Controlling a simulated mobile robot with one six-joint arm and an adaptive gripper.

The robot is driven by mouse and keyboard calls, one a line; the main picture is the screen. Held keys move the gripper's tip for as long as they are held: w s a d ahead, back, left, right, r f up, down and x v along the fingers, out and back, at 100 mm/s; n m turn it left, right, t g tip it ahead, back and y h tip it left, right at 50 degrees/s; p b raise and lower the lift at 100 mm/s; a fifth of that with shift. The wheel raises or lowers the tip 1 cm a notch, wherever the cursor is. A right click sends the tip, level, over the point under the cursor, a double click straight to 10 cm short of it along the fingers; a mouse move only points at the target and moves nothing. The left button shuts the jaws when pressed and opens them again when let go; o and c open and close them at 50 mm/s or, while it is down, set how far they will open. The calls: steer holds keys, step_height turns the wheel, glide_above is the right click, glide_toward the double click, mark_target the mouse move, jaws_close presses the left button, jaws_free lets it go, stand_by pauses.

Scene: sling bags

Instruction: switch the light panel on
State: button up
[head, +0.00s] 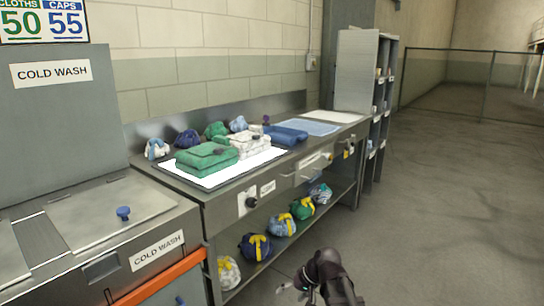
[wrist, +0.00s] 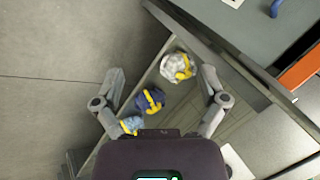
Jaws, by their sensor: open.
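The light panel (head: 262,160) is a flat panel on the bench top; its surface shows bright white. A green folded bag (head: 207,159) and a white patterned bag (head: 249,146) lie on it. On the bench front below it is a white plate with a dark round knob (head: 250,202), beside a small label (head: 267,188) too small to read surely. My gripper (head: 295,290) is low in front of the bench, apart from the knob. In the wrist view my gripper (wrist: 160,75) has its fingers spread and empty, above the lower shelf. The knob is not seen there.
Several rolled bags with yellow bands, one of them white (head: 228,272), sit on the lower shelf (head: 285,245). The cold wash basin (head: 95,215) with an orange rail (head: 165,280) stands at left. A grey shelf unit (head: 365,75) stands beyond the bench. The floor (head: 450,200) at right is clear.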

steer(key=s+d+f+g+h, duration=0.1)
steer(key=s+d+f+h, duration=0.1)
steer(key=s+d+h, duration=0.65)
step_height(320, 180, up, 31)
steer(key=s+d+y+p, duration=0.1)
steer(key=d+y+p, duration=0.1)
steer(key=p, duration=2.9)
steer(key=shift+s+d+m+p, duration=0.15)
steer(key=shift+d+m+p, duration=0.2)
steer(key=shift+m+p, duration=0.05)
